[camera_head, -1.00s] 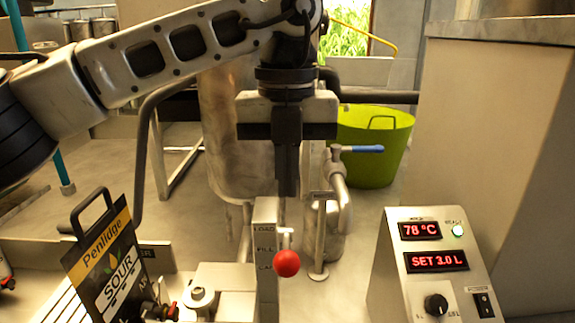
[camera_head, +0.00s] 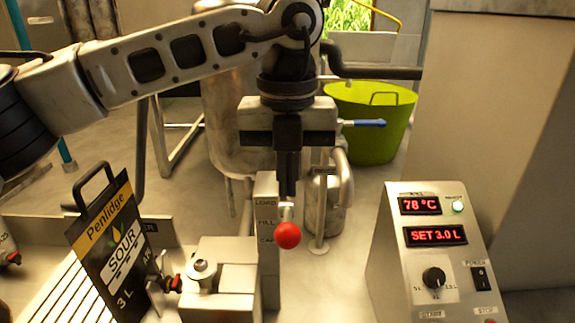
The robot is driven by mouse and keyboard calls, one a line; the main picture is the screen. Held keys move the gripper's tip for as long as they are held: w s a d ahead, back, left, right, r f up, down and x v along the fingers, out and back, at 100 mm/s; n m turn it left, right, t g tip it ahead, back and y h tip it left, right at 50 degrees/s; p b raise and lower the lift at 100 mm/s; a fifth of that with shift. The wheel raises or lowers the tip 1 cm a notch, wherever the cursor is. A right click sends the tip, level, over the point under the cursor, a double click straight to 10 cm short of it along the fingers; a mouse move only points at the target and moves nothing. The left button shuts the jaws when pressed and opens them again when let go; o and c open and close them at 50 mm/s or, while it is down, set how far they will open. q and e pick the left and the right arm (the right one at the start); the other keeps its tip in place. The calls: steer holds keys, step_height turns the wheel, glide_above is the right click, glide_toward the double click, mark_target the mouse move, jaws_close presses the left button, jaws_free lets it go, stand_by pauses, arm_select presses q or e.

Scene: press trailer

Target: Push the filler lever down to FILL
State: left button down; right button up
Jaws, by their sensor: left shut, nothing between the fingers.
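The filler lever (camera_head: 288,235) ends in a red ball at the front of a grey post (camera_head: 267,250) marked LOAD, FILL and CAP from top to bottom. In the picture the ball is level with the area between FILL and CAP, but it stands in front of the post, so I cannot read its setting surely. My left gripper (camera_head: 287,192) is shut and empty, pointing down just above the lever's rod behind the ball. I cannot tell whether the fingertips touch it. My right gripper is out of view.
A Penlidge SOUR pouch (camera_head: 115,255) with a handle stands left of the filler. A control box (camera_head: 440,245) reading 78 °C and SET 3.0 L stands at right. Behind are a steel tank (camera_head: 222,130), a blue-handled valve (camera_head: 365,123) and a green tub (camera_head: 375,135).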

mark_target(288, 234)
arm_select(q)
steer(key=shift+f, duration=2.8)
steer(key=shift+s+f+b, duration=0.25)
steer(key=shift+f+b, duration=0.25)
steer(key=shift+f, duration=0.15)
steer(key=shift+s+f+b, duration=0.3)
steer(key=shift+f+b, duration=0.2)
steer(key=shift+f, duration=0.3)
steer(key=shift+s+f+b, duration=0.1)
steer(key=shift+f+b, duration=0.55)
steer(key=shift+s+f+b, duration=0.15)
steer(key=shift+f+b, duration=1.05)
steer(key=shift+f, duration=0.25)
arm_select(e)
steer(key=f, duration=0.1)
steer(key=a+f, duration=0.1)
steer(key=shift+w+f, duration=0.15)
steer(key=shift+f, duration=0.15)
arm_select(q)
steer(key=shift+r, duration=0.1)
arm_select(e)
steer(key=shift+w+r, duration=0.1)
